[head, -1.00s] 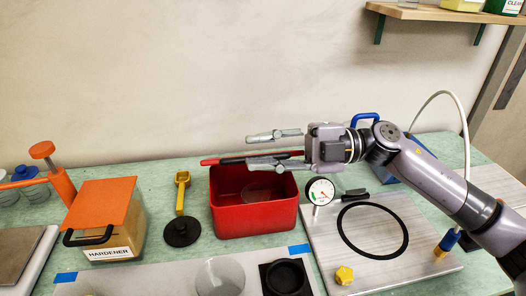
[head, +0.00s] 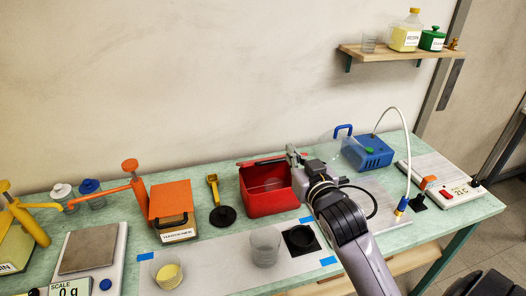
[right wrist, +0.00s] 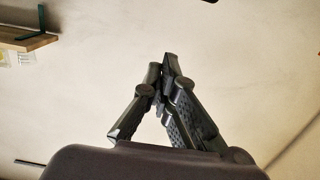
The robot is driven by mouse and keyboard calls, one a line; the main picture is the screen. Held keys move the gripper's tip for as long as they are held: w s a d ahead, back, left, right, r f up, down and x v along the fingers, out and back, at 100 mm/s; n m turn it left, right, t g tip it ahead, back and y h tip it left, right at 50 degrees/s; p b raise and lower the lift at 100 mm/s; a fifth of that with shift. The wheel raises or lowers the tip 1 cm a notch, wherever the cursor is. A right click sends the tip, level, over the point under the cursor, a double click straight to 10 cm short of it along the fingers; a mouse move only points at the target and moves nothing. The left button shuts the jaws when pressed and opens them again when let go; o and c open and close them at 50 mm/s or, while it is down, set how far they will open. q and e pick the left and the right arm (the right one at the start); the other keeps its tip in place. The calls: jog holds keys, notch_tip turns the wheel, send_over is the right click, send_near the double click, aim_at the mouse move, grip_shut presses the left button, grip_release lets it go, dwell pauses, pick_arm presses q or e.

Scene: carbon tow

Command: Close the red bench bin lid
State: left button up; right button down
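The red bench bin (head: 268,203) stands on the green bench, its inside open to view. Its lid (head: 262,161) shows as a thin, nearly edge-on red and dark strip along the bin's back rim. My right gripper (head: 292,154) is at the right end of that strip, above the bin's back right corner; I cannot tell whether it touches. In the right wrist view the fingertips (right wrist: 168,66) come together with nothing visible between them, against the bare wall. My right arm hides part of the bench right of the bin. My left gripper is not in view.
A black-based yellow-handled tool (head: 222,215) and an orange-topped hardener box (head: 171,212) stand left of the bin. A clear cup (head: 264,250) and a black square holder (head: 301,241) are in front. A blue pump (head: 369,152) stands behind right.

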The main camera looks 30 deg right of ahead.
jog(key=p, duration=0.3)
send_over(282, 159)
jog(key=shift+w+f, duration=0.4)
jog(key=shift+f, duration=0.35)
jog(key=f, duration=0.1)
jog(key=f+p, duration=0.1)
jog(key=shift+s+f, duration=0.4)
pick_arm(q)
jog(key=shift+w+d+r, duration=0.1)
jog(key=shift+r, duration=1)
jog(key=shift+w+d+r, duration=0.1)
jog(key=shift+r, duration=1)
pick_arm(e)
jog(key=shift+s+a+f, duration=0.2)
jog(key=shift+s+f, duration=0.3)
jog(key=shift+f, duration=0.05)
jog(key=shift+w+f, duration=0.1)
jog(key=shift+f, duration=0.05)
